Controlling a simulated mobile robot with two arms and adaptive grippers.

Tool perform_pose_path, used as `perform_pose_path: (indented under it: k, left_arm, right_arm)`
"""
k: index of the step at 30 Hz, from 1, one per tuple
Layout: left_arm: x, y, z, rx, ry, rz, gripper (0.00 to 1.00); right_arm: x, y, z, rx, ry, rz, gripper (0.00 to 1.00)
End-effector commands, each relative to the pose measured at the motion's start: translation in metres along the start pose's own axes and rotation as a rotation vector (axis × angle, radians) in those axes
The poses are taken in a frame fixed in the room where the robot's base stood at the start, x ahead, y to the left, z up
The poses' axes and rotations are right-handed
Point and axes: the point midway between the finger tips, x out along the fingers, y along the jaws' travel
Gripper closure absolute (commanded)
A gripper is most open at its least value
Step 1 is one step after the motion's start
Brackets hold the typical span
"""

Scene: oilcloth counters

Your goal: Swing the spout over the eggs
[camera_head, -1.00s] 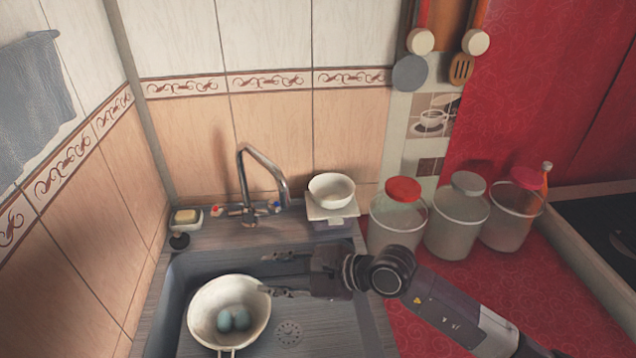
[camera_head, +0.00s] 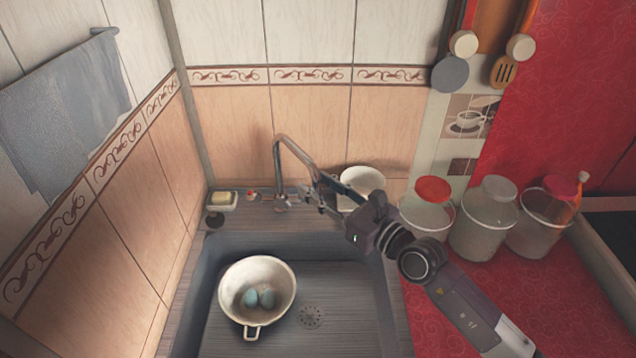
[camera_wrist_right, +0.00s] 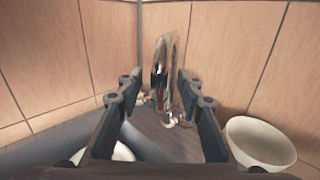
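The metal spout (camera_head: 296,149) rises from the tap behind the sink, and its free end points to the right and forward. Two bluish eggs (camera_head: 259,298) lie in a white pan (camera_head: 230,306) in the sink, forward and left of the spout's end. My right gripper (camera_head: 318,191) is by the spout's free end. In the right wrist view its open fingers (camera_wrist_right: 158,82) stand on either side of the spout (camera_wrist_right: 165,62), with gaps visible; contact cannot be told. My left gripper is not in view.
A white bowl (camera_head: 363,180) stands just behind and right of my right gripper. Lidded jars (camera_head: 485,227) stand on the red counter at right. A soap dish (camera_head: 222,203) is left of the tap. The sink floor around the drain (camera_head: 311,317) is free.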

Motion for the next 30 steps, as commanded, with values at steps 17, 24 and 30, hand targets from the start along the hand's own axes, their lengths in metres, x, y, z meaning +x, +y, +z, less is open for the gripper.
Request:
perform_pose_path:
  k: [17, 24, 30]
  left_arm:
    - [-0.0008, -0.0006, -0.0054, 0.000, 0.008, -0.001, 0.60]
    - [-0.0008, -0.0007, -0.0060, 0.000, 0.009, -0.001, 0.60]
    - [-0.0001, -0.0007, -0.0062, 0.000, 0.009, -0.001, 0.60]
  right_arm:
    - [0.0054, 0.0003, -0.0005, -0.002, 0.001, 0.001, 0.91]
    - [0.0053, 0.0003, -0.0005, -0.002, 0.002, 0.001, 1.00]
    - [0.0063, 0.0001, -0.0008, -0.003, 0.001, 0.001, 1.00]
